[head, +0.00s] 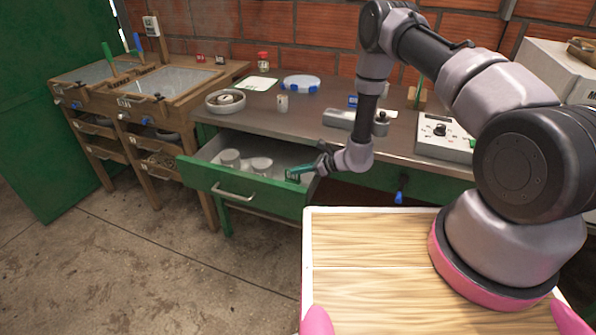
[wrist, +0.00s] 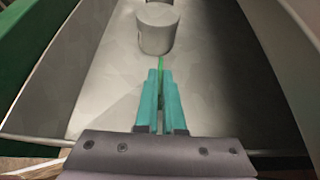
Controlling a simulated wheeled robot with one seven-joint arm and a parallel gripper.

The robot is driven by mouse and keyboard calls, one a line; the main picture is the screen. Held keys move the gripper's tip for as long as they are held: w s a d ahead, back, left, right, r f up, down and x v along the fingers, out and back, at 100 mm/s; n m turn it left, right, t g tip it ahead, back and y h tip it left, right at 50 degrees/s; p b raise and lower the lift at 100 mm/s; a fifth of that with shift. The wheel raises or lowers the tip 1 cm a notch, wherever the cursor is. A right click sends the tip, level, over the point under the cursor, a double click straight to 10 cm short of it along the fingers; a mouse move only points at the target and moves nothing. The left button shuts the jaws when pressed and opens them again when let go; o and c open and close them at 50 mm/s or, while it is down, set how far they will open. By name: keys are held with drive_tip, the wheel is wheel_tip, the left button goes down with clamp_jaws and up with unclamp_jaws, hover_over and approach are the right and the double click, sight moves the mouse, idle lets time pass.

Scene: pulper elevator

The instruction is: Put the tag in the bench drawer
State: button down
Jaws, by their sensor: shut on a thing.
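The bench drawer (head: 270,198) is pulled open, with a green front and a pale grey inside. In the wrist view its bare floor (wrist: 105,95) and side walls spread around my gripper. My gripper (head: 291,175) is over the right part of the open drawer. In the wrist view the teal fingers (wrist: 161,76) are closed together on a thin green thing, the tag (wrist: 161,63). Only a narrow green edge of the tag shows, pointing toward a grey cylinder. The fingers hide the rest, and I cannot tell whether it touches the drawer floor.
Several grey cylinders stand in the drawer, one (wrist: 158,28) straight ahead of the fingers and another (head: 229,158) at the left. The bench top (head: 300,120) above holds a round dish (head: 225,101), a blue-and-white round item (head: 300,83) and a control box (head: 441,140). Floor at the left is clear.

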drive_tip(key=shift+f, duration=0.2)
drive_tip(key=c, duration=1)
unclamp_jaws()
